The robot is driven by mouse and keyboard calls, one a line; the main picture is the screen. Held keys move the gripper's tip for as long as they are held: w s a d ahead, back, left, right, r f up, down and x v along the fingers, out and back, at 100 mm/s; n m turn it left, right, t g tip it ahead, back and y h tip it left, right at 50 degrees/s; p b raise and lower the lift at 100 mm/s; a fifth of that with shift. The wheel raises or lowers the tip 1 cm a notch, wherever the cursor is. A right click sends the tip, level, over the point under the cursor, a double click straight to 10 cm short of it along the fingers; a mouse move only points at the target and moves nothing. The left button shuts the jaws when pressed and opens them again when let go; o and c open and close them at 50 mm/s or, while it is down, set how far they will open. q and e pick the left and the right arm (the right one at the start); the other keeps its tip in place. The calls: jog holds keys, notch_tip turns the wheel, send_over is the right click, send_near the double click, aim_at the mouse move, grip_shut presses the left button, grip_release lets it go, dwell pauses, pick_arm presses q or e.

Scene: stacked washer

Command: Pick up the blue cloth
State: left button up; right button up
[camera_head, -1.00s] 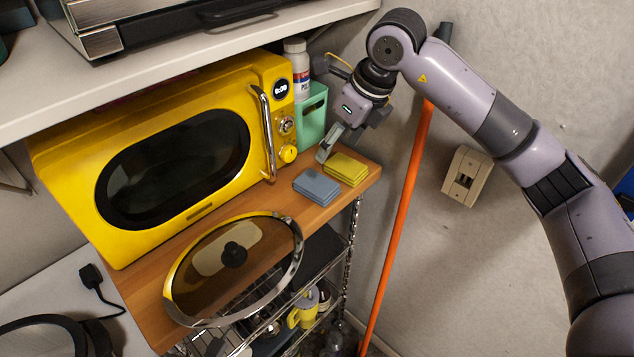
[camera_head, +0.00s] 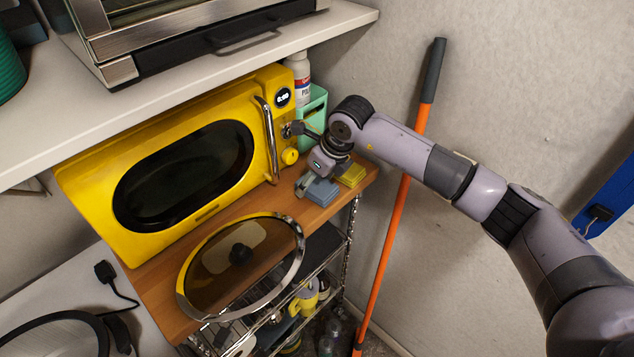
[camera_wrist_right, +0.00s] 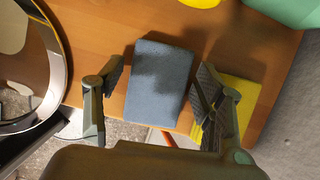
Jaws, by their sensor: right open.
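The blue cloth (camera_head: 320,193) is a folded grey-blue stack lying on the wooden shelf, partly hidden by my right gripper in the head view. In the right wrist view the blue cloth (camera_wrist_right: 159,82) lies between the two open fingers. My right gripper (camera_head: 303,184) is just above it; its fingers (camera_wrist_right: 155,95) stand one on each side of the cloth, not closed on it. I cannot tell how far above the shelf the fingertips are. My left gripper is not in view.
A folded yellow cloth (camera_head: 353,175) lies right beside the blue one. The yellow microwave (camera_head: 90,190) and green container (camera_head: 314,110) stand behind. A glass lid (camera_head: 215,275) lies on the wooden shelf (camera_head: 160,290) to the left. An orange-handled pole (camera_head: 392,235) leans at the wall.

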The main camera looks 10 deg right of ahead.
jog(key=shift+f+b, duration=0.25)
jog(key=shift+b, duration=0.3)
dwell(0.4)
jog(key=shift+c, duration=0.2)
jog(key=c, duration=0.8)
